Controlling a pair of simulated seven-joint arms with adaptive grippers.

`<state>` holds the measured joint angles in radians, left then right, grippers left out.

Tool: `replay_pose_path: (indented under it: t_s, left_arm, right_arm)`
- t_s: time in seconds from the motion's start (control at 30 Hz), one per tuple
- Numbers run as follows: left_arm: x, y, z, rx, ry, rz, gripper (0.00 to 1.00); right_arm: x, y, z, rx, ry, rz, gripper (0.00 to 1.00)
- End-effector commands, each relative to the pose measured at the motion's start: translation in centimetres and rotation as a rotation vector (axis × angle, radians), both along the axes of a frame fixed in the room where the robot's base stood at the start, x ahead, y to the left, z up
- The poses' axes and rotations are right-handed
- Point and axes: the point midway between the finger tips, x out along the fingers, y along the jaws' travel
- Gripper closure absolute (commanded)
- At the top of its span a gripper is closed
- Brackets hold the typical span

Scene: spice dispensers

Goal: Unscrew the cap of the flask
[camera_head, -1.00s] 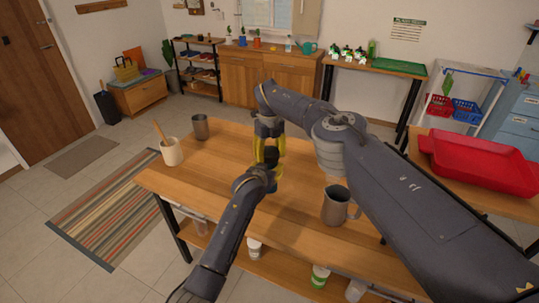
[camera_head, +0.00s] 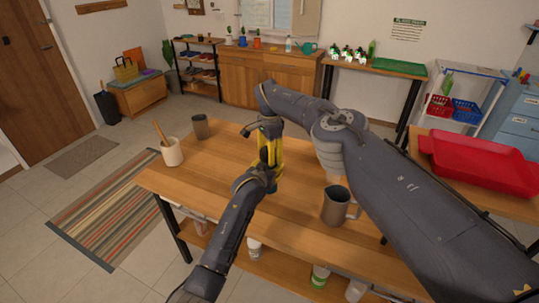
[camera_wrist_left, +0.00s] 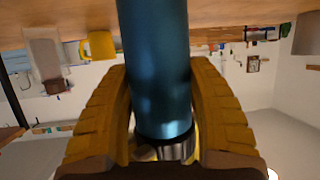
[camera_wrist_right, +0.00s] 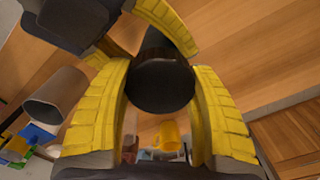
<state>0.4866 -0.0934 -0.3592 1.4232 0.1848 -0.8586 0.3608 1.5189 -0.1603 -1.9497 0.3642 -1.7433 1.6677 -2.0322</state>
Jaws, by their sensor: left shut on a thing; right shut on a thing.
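The flask has a blue metallic body (camera_wrist_left: 155,65), seen in the left wrist view between my left gripper's yellow fingers (camera_wrist_left: 163,115). A shiny silver and dark band shows at its end. In the right wrist view, the round black cap (camera_wrist_right: 163,86) sits between my right gripper's yellow fingers (camera_wrist_right: 162,112). My left gripper is shut on the flask body and my right gripper is shut on the cap. In the head view, my left gripper (camera_head: 268,173) and right gripper (camera_head: 268,142) meet above the table, mostly hiding the flask. I cannot tell whether the cap is loose.
A grey metal mug (camera_head: 337,205) stands on the wooden table (camera_head: 215,180) at the front right. A grey cup (camera_head: 200,126) and a pale utensil holder (camera_head: 172,152) stand toward the left. The table's left-middle surface is clear. A red tray (camera_head: 485,160) lies on the right-hand table.

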Motion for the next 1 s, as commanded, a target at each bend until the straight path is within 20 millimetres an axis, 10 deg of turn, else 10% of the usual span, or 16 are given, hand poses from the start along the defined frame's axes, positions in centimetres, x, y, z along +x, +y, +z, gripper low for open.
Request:
replay_pose_path:
  t_s: [0.27, 1.0]
  left_arm:
    - [-0.01, 0.03, -0.09, 0.001, 0.002, 0.001, 1.00]
    - [-0.02, 0.03, -0.09, 0.001, 0.001, 0.000, 1.00]
  right_arm:
    - [-0.03, 0.04, 0.02, 0.000, 0.000, 0.272, 0.77]
    - [-0.02, 0.04, 0.13, 0.000, 0.000, 0.265, 0.77]
